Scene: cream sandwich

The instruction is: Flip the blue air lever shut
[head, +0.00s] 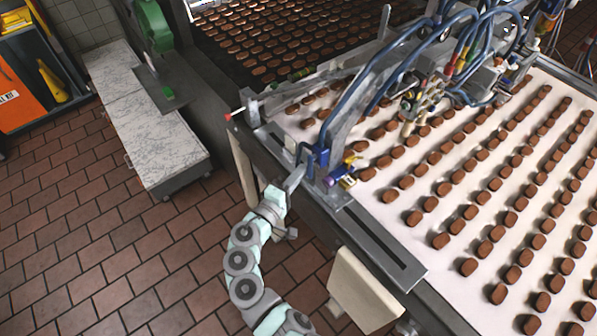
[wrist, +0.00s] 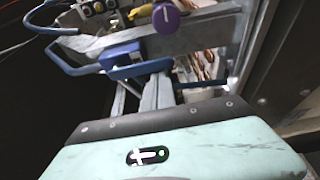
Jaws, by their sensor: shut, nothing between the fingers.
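The blue air lever (head: 322,150) is at the near edge of the conveyor machine, by the purple and yellow fittings. In the wrist view the blue lever (wrist: 140,69) is a flat bar lying across the far end of my fingers, beneath a blue block. My gripper (head: 298,174) is shut and empty, with its tips close to the lever's lower part. In the wrist view the gripper (wrist: 158,92) reaches up to the bar. I cannot tell whether the tips touch it, and the contact spot is hidden.
A purple knob (wrist: 166,18) sits just beyond the lever. Blue hoses (head: 370,80) and metal frames crowd above the white belt (head: 400,230) with its rows of brown biscuits. A marble-topped cabinet (head: 165,150) stands left. The tiled floor (head: 120,240) is open.

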